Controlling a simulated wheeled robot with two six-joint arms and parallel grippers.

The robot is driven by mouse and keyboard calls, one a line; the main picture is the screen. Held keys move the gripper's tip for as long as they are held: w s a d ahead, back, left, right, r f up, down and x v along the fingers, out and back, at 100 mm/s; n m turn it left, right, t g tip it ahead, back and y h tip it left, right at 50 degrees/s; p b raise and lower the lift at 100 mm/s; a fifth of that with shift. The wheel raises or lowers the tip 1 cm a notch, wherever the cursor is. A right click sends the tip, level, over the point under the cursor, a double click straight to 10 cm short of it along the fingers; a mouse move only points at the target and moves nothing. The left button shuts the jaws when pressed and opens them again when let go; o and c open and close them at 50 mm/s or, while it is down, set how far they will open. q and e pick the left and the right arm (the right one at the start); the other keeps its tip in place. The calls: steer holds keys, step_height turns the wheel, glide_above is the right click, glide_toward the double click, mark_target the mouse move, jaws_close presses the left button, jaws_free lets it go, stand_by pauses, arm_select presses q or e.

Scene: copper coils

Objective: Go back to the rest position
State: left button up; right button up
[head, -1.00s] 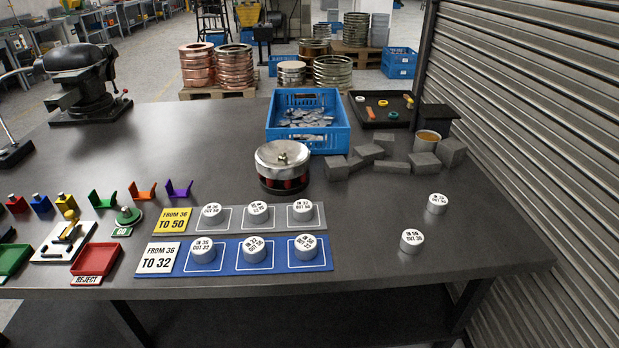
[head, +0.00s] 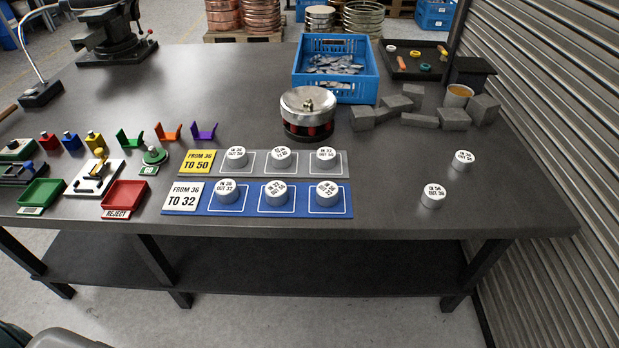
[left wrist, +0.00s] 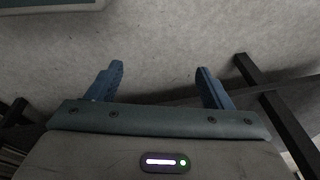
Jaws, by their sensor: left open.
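My left gripper (left wrist: 158,85) shows in the left wrist view with its two blue fingers spread wide apart and nothing between them. Bare grey floor lies beyond the fingers. In the head view neither gripper is in the picture. The workbench (head: 390,195) stands in front of me, clear of both arms. On it, white-topped cylinders stand on a grey strip marked "From 36 to 50" (head: 345,164) and on a blue strip marked "From 36 to 32" (head: 345,209). Two more cylinders, one nearer (head: 433,196) and one farther (head: 462,161), stand loose on the right.
A round metal pot-like device (head: 308,112) and a blue crate (head: 335,88) of metal pieces stand mid-bench. Grey blocks (head: 420,120) lie to the right. Red (head: 125,199) and green (head: 41,196) trays sit at left. A ribbed shutter (head: 560,120) bounds the right side.

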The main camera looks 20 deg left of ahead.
arm_select(q)
steer(key=s+a+f, duration=0.1)
steer(key=s+f, duration=1.2)
steer(key=f, duration=0.2)
steer(key=shift+s+g, duration=0.35)
steer(key=shift+g, duration=0.05)
